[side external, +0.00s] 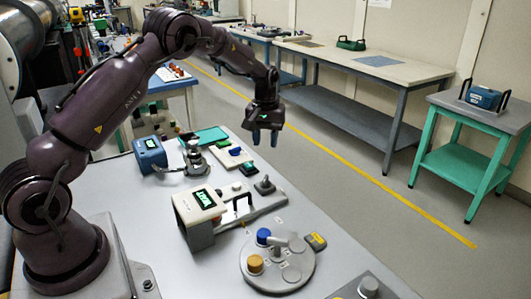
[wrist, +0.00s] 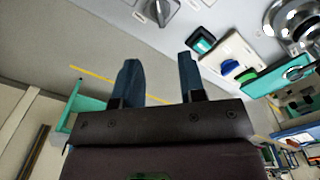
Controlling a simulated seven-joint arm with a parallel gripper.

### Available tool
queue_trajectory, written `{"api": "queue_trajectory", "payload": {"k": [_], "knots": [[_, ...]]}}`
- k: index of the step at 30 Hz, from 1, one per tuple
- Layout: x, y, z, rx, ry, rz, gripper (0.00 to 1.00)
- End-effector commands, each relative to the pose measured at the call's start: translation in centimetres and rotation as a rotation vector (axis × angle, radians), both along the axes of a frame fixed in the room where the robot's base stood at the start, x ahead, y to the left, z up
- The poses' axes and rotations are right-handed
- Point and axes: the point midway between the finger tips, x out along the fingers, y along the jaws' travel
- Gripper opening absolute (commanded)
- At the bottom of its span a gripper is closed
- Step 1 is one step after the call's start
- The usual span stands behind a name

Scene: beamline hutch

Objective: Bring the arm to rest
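My gripper (side external: 264,138) hangs above the right edge of the white work table (side external: 345,262) in the side external view, with its fingers pointing down. In the wrist view my gripper (wrist: 160,80) shows two dark blue fingers held apart with nothing between them. It is open and empty. My arm reaches up from its base at the left and bends over the table. The gripper is clear of the objects below it and touches nothing that I can see.
The table carries a display box (side external: 200,205), a round plate (side external: 277,262) with blue and yellow knobs, a blue box (side external: 150,154), a green tray (side external: 204,136) and a small joystick (side external: 264,184). A green stand (side external: 470,150) is at the right. The floor between is clear.

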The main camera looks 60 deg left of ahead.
Motion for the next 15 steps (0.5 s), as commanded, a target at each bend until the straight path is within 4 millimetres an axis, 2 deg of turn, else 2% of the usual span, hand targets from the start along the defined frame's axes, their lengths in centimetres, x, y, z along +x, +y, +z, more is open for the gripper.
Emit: {"api": "queue_trajectory", "payload": {"k": [5, 15], "knots": [[-0.01, 0.01, 0.65, 0.001, 0.001, 0.0, 0.37], [-0.28, 0.07, 0.29, 0.005, 0.006, -0.039, 0.37]]}}
